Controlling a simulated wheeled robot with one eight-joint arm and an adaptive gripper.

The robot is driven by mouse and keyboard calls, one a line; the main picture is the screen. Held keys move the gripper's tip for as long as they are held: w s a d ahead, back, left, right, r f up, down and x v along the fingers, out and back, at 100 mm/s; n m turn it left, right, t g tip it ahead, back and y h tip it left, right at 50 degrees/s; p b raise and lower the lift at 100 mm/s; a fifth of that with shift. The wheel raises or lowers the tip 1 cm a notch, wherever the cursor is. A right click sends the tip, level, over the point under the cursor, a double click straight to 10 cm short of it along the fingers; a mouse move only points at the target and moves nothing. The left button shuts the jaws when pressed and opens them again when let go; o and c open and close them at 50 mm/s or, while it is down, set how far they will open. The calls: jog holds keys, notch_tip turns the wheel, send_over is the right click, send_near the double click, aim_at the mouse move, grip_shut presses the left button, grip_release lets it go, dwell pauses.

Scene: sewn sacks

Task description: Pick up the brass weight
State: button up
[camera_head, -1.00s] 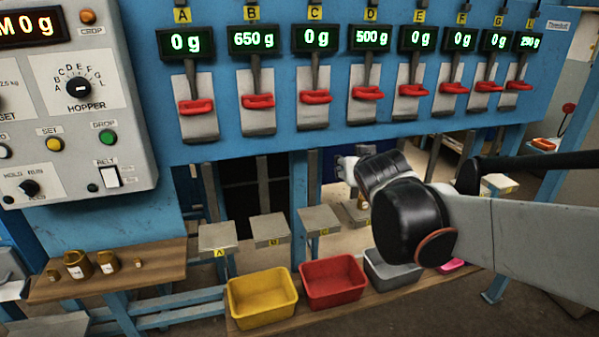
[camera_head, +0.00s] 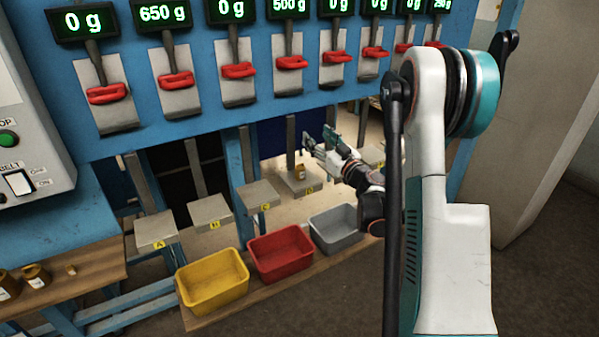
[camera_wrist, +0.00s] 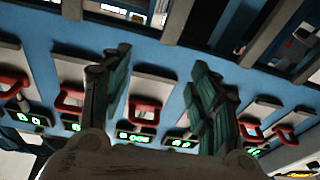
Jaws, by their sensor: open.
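A small brass weight (camera_head: 299,172) with a pale label stands upright on the weighing platform D (camera_head: 297,187) in the head view. The display above the lever marked 500 g (camera_head: 288,5) is lit. My gripper (camera_head: 320,139) is open and empty, just right of and above the brass weight, apart from it. In the wrist view the two green-padded fingers (camera_wrist: 162,85) are spread with nothing between them. The wrist view does not show the weight. More brass weights, one of them larger (camera_head: 36,276), stand on the wooden shelf at the lower left.
Platforms A (camera_head: 156,231), B (camera_head: 209,211) and C (camera_head: 260,195) are empty. Yellow (camera_head: 212,282), red (camera_head: 281,253) and grey (camera_head: 334,229) bins stand below on a plank. The blue panel (camera_head: 155,128) with red-handled levers hangs above the platforms.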

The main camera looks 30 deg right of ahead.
aim_at(304, 171)
jog(key=s+d+f+n+g+y, duration=0.1)
jog(key=s+f+y, duration=0.1)
jog(key=f, duration=0.6)
jog(key=s+d+f+n+g+y, duration=0.1)
jog(key=s+f+g+y, duration=0.15)
jog(key=f, duration=0.55)
jog(key=shift+t+h, duration=0.35)
jog(key=x, duration=0.7)
jog(key=shift+w+a, duration=0.15)
jog(key=shift+w, duration=0.05)
jog(key=shift+r+b+x, duration=0.2)
jog(key=shift+b+x, duration=1)
jog(key=shift+x, duration=1.75)
jog(key=shift+s+a+r, duration=0.1)
grip_shut()
